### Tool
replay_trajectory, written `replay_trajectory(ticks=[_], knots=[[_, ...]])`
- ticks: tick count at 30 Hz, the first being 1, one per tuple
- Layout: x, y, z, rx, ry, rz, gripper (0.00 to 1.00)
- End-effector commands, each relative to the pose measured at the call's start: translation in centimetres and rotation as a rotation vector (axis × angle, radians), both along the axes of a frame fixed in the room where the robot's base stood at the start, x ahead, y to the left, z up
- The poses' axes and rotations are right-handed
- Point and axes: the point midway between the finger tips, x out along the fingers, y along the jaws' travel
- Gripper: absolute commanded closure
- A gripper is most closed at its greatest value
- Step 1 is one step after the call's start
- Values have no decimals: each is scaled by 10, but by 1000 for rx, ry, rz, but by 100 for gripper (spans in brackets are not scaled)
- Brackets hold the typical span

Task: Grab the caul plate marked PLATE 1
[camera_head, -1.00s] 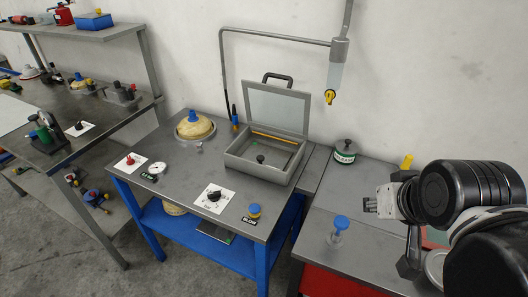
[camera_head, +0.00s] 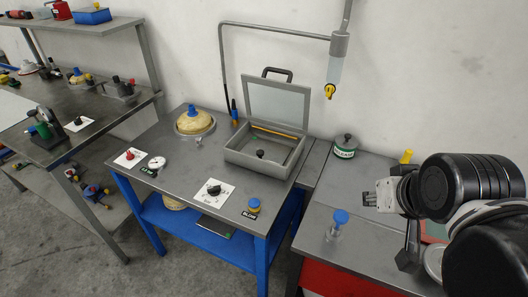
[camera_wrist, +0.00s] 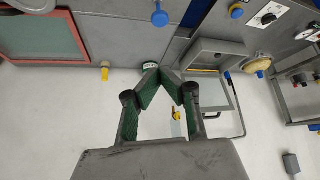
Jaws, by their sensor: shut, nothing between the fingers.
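No marking reading PLATE 1 can be made out in either view. An open-lidded grey press box (camera_head: 236,160) stands on the blue-legged table, with a small black knob (camera_head: 260,154) inside it; I cannot tell whether that knob belongs to a plate. A flat greenish piece (camera_head: 217,227) lies on the table's lower shelf, mostly hidden. My gripper (camera_head: 369,199) is above the right-hand bench, right of the press box and well apart from it. In the wrist view my gripper (camera_wrist: 161,72) has its fingertips together, with nothing held.
A green-labelled tin (camera_head: 345,146) and a blue-knobbed piece (camera_head: 338,222) stand on the right bench (camera_head: 318,210). A yellow-tipped nozzle (camera_head: 330,91) hangs from a pipe above. The blue-knobbed dome (camera_head: 195,124) stands left of the box.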

Motion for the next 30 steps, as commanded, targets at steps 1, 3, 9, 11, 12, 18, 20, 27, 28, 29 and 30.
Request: replay_trajectory(ticks=[1, 3, 9, 11, 12, 18, 20, 27, 28, 29, 30], knots=[[0, 0, 0, 0, 0, 0, 100], [0, 0, 0, 0, 0, 0, 99], [0, 0, 0, 0, 0, 0, 72], [0, 0, 0, 0, 0, 0, 64], [0, 0, 0, 0, 0, 0, 59], [0, 0, 0, 0, 0, 0, 53], [0, 0, 0, 0, 0, 0, 53], [23, 6, 12, -6, 14, 38, 53], [29, 8, 15, -9, 18, 48, 53], [36, 10, 18, -10, 23, 59, 53], [45, 13, 22, -13, 29, 75, 53]])
